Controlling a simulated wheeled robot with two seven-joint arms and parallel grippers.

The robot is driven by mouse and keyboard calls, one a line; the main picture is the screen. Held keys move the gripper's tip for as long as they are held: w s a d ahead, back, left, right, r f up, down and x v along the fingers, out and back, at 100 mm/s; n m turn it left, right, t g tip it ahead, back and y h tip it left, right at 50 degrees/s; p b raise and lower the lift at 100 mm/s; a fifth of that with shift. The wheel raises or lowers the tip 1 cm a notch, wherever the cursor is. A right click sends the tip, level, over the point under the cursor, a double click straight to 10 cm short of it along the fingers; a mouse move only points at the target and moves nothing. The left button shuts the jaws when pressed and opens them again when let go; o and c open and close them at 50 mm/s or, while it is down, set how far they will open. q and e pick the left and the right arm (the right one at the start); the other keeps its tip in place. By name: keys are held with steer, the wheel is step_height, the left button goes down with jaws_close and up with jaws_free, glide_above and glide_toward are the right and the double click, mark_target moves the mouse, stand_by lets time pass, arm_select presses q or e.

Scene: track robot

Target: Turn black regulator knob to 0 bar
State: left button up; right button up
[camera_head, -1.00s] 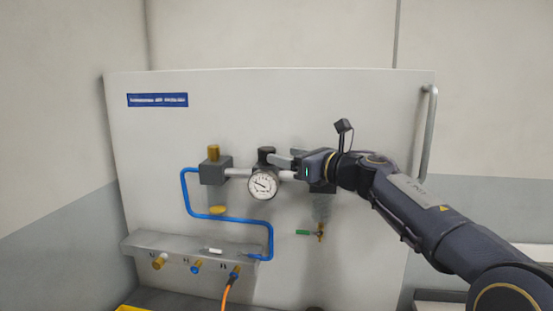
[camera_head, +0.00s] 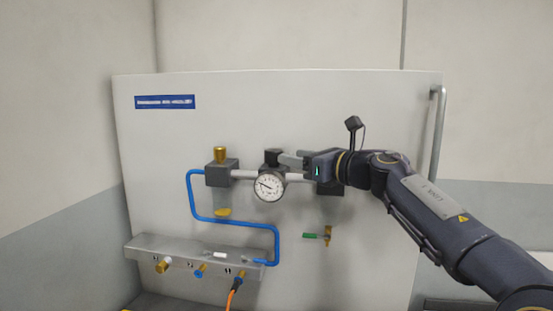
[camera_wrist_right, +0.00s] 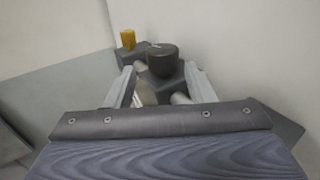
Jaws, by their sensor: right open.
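The black regulator knob (camera_head: 273,156) sits on top of the regulator, above a round white pressure gauge (camera_head: 269,186) on the panel. The needle points to the left part of the dial; I cannot read its value. My right gripper (camera_head: 288,160) comes in from the right at knob height. In the right wrist view the knob (camera_wrist_right: 163,58) stands just beyond and between the two fingertips (camera_wrist_right: 160,85). The fingers are apart, and I see no clear contact with the knob. My left gripper is not in view.
A grey block with a brass top (camera_head: 220,156) stands left of the regulator, joined by a pipe. A blue hose (camera_head: 240,222) runs to a manifold shelf (camera_head: 180,250). A green-handled valve (camera_head: 318,235) is below my right gripper. A metal handle (camera_head: 436,135) is at the panel's right edge.

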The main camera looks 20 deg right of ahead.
mark_target(277, 151)
steer(key=shift+w+r, duration=0.2)
steer(key=shift+w, duration=0.15)
steer(key=p+x, duration=0.2)
steer(key=x, duration=0.4)
steer(key=shift+w+a, duration=0.2)
steer(key=shift+w, duration=0.45)
